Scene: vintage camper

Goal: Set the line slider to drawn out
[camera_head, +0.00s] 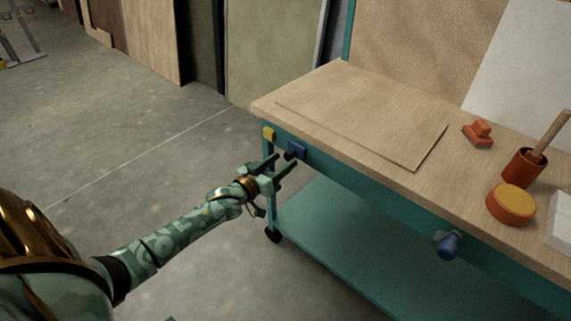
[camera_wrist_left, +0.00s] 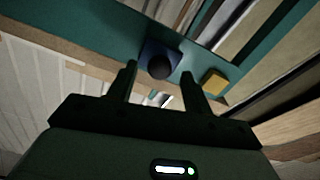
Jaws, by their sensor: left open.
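A blue block with a dark round knob (camera_head: 297,149) sits on the teal front rail of the workbench, near its left corner; no label shows, so I cannot tell for sure that it is the line slider. My left gripper (camera_head: 283,164) is open and empty just in front of this block. In the left wrist view the dark knob (camera_wrist_left: 160,66) on its blue plate lies ahead, between the two finger lines. Whether the fingertips reach around the knob I cannot tell. My right gripper is not in view.
A yellow block (camera_head: 268,133) is on the rail left of the blue one. A blue cylindrical handle (camera_head: 447,246) sticks out farther right. The wooden worktop (camera_head: 330,85) holds a thin board, an orange pot and a round orange tin. The grey floor (camera_head: 130,150) at left is clear.

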